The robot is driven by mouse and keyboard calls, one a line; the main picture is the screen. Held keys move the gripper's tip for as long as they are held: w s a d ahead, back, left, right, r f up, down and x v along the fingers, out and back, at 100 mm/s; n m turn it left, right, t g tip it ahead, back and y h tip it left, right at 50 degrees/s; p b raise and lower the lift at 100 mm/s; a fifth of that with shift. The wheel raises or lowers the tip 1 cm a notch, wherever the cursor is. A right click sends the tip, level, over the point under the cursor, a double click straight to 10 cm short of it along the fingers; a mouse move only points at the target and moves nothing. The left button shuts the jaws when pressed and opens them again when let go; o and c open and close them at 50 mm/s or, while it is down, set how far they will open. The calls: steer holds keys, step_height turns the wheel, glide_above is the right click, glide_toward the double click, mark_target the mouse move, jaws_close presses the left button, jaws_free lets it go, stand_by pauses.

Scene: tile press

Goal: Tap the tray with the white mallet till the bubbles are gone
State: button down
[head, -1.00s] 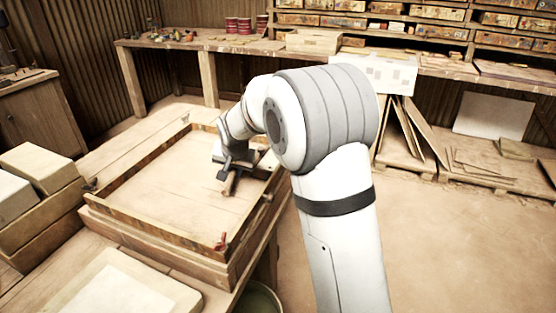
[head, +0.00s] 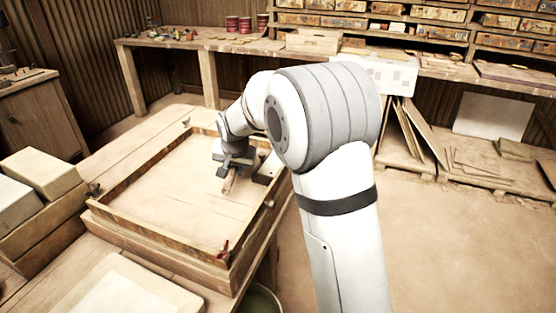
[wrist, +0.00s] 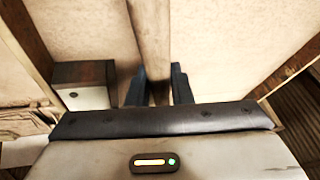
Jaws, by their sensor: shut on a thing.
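The tray (head: 150,243) is a shallow wooden frame on the bench with a smooth pale surface inside. I cannot make out bubbles on it at this size. My gripper (head: 230,168) is over the far right part of the tray and shut on a brown wooden handle (head: 229,183). In the wrist view the handle (wrist: 149,35) runs between the two dark fingers of my gripper (wrist: 158,78) and out of the top of the picture. I cannot tell whether the handle touches the surface.
Pale blocks (head: 42,172) stand on the left. A pale slab (head: 125,296) lies in front. Floor is clear at right.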

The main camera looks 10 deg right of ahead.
mark_target(236, 183)
step_height(236, 183, down, 4)
steer(key=b, duration=0.3)
steer(key=shift+s+f, duration=0.25)
steer(key=shift+s, duration=0.15)
steer(key=r+p, duration=0.1)
steer(key=r, duration=0.2)
steer(key=r+p, duration=0.1)
steer(key=shift+w+r+p, duration=0.25)
steer(key=shift+w+p, duration=0.05)
steer(key=shift+p, duration=0.05)
steer(key=shift+w, duration=0.1)
steer(key=shift+r, duration=0.1)
steer(key=shift+r+p, duration=1.65)
steer(key=shift+r, duration=0.95)
steer(key=shift+f, duration=0.1)
